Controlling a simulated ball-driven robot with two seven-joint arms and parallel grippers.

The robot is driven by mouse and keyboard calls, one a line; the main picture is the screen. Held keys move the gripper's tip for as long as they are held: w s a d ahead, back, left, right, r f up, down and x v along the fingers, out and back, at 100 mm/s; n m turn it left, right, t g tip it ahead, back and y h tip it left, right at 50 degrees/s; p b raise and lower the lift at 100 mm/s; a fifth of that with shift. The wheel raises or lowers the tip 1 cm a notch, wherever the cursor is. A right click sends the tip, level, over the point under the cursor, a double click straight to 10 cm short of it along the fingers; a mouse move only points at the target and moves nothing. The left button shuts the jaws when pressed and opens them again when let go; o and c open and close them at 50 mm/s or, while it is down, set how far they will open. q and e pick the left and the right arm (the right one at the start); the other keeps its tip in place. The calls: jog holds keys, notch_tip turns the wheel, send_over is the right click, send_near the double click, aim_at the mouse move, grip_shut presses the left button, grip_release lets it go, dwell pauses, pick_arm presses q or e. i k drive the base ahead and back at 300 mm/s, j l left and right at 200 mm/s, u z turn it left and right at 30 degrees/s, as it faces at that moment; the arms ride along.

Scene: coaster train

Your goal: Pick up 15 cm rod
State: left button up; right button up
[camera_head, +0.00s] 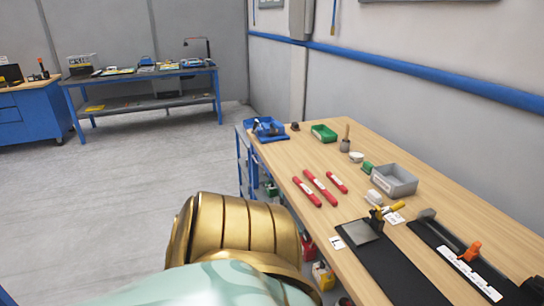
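Three red rods with pale label patches lie side by side on the wooden workbench (285,160). The left rod (306,191) and the middle rod (320,188) look longer than the right rod (337,182). The labels are too small to read, so I cannot tell for certain which one is the 15 cm rod. Neither of my grippers is in view. A gold and mint-green part of my own body fills the bottom centre and hides some of the bench's near side.
A grey bin (394,181), a green tray (323,133) and a blue tray (267,130) stand on the bench. Dark mats (395,270) with tools lie at its near right. The wall borders the bench's right side. Open floor (130,180) lies to the left.

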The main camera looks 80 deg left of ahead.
aim_at(337, 182)
jog(key=j+u, duration=0.25)
jog(key=u, duration=0.2)
jog(key=j+u, duration=0.25)
jog(key=u, duration=0.2)
jog(key=j+u, duration=0.25)
jog(key=u, duration=0.25)
jog(key=i+j+u, duration=0.1)
jog(key=u, duration=0.35)
jog(key=i+j, duration=0.15)
jog(key=j, duration=0.2)
